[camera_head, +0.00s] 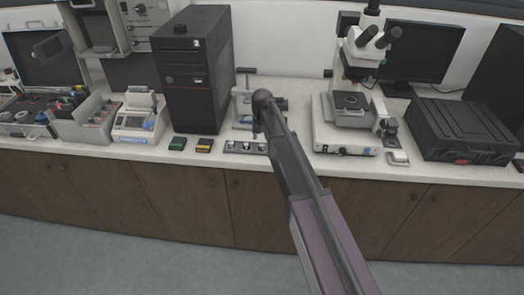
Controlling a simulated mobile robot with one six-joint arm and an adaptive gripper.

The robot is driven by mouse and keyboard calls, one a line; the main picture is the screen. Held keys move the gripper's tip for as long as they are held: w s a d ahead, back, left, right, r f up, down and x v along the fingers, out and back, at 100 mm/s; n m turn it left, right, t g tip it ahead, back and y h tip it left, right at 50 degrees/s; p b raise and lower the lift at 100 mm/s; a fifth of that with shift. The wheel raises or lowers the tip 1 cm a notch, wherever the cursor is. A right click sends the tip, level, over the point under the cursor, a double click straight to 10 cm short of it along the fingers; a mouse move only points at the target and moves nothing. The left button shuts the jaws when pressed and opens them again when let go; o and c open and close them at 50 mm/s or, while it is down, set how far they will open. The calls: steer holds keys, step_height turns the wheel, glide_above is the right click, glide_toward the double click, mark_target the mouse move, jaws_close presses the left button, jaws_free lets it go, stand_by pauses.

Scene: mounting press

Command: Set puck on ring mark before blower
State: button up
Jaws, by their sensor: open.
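My arm reaches from the bottom of the view up over the counter and ends in a dark rounded joint (262,98). My gripper is not discernible beyond that joint; the arm covers that area. A small light-grey press-like device (242,101) stands partly behind the arm, right of the black tower. A low grey strip (236,149) with several small round pieces on it lies at the counter's front edge, its right end near my arm. I cannot tell which of these pieces, if any, is the puck. I cannot make out a ring mark or a blower.
A black computer tower (195,75) stands left of the press. A microscope (352,95), a black case (461,130) and a monitor (423,52) are at right. Small green (177,144) and yellow (204,145) blocks lie before the tower. The counter (290,100) has little free room.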

steer(key=shift+f+b, duration=0.95)
steer(key=shift+f, duration=0.35)
steer(key=c, duration=1.1)
steer(key=shift+r, duration=0.15)
step_height(320, 180, up, 4)
steer(key=p, duration=0.4)
steer(key=s+d, duration=0.1)
steer(key=s, duration=0.4)
steer(key=s+d, duration=0.2)
steer(key=s, duration=0.3)
steer(key=s+d+p, duration=0.1)
steer(key=s, duration=0.4)
steer(key=shift+s+d+r, duration=0.2)
steer(key=shift+r, duration=0.2)
